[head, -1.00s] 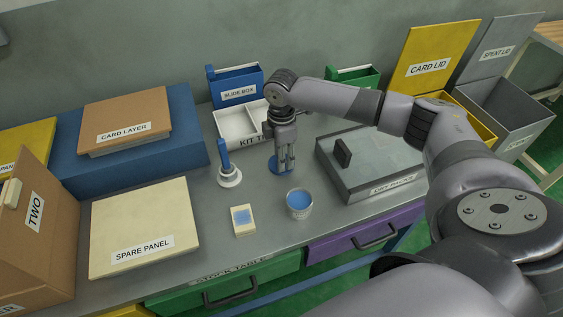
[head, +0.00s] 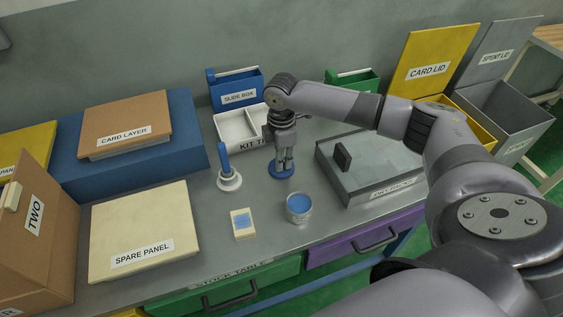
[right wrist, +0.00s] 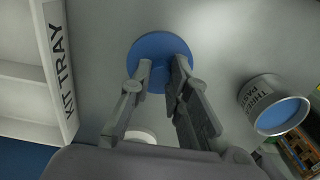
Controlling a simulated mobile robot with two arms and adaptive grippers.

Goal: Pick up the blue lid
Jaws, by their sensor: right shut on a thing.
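The round blue lid (head: 282,173) is in the middle of the stock table in the head view. My right gripper (head: 285,165) points down over it and is shut on its middle, likely on a knob that the fingers hide. In the right wrist view the blue lid (right wrist: 158,42) lies flat across the fingertips (right wrist: 160,68), its rim showing around them. I cannot tell whether it touches the table or is just above it. My left gripper is not in view.
A cup (head: 299,208) with blue contents stands in front of the lid. A blue-handled white-based tool (head: 228,179) stands to its left. The kit tray (head: 222,121) is behind, and a grey box (head: 385,180) with a dark handle is on the right.

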